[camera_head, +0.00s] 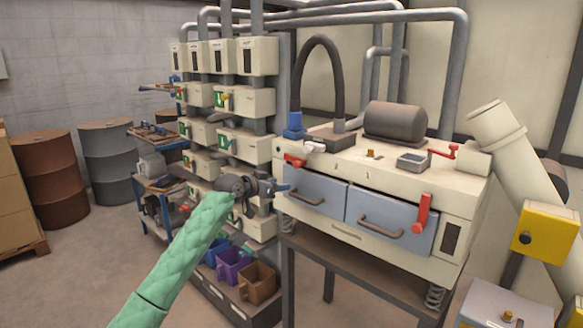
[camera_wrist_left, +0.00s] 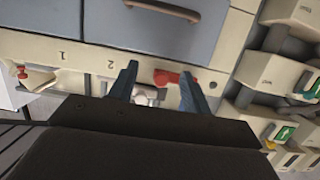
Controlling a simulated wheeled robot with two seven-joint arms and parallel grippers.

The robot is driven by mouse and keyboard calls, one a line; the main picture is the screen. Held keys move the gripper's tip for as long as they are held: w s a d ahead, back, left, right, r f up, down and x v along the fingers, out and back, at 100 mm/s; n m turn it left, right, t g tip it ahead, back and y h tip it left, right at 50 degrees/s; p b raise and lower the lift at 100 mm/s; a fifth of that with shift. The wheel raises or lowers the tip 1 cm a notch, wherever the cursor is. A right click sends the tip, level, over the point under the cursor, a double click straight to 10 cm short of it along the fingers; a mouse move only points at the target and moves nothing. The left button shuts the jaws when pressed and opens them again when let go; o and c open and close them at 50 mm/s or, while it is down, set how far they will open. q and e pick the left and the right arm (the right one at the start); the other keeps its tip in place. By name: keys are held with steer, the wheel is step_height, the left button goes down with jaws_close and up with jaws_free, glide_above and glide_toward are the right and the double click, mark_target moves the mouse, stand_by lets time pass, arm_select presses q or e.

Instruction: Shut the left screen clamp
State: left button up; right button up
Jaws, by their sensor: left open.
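The left screen clamp (camera_head: 295,160) has a red lever at the upper left corner of the cream machine (camera_head: 345,232), above the left grey-blue drawer (camera_head: 314,190). Its lever points sideways rather than hanging down. In the left wrist view its red lever (camera_wrist_left: 166,77) shows between the finger tips, nearer the right finger, with a pale metal part beside it. My left gripper (camera_head: 279,188) is open and empty, in front of the machine's left edge. It also shows in the left wrist view (camera_wrist_left: 160,80). I cannot tell whether a finger touches the lever. My right gripper is out of view.
The right clamp's red lever (camera_head: 422,214) hangs down over the right drawer (camera_head: 392,216). A red crank (camera_head: 443,152) and a dark motor (camera_head: 395,123) sit on top. A rack of cream boxes (camera_head: 247,100) stands close to the left. Open floor lies at front left.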

mark_target(295, 165)
arm_select(q)
steer(key=w+d+r+t+p, duration=0.1)
steer(key=w, duration=0.1)
steer(key=w+d+r+h, duration=0.1)
steer(key=w, duration=0.2)
steer(key=w+d+r+t+p, duration=0.1)
steer(key=w+d, duration=0.1)
steer(key=w, duration=0.1)
steer(key=shift+d+r+t+h+p, duration=0.1)
steer(key=shift+r+t+h+p, duration=0.1)
steer(key=shift+t+h+p, duration=0.1)
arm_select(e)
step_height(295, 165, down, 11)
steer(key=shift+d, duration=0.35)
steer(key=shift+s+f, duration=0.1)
arm_select(q)
steer(key=shift+s, duration=0.1)
jaws_close()
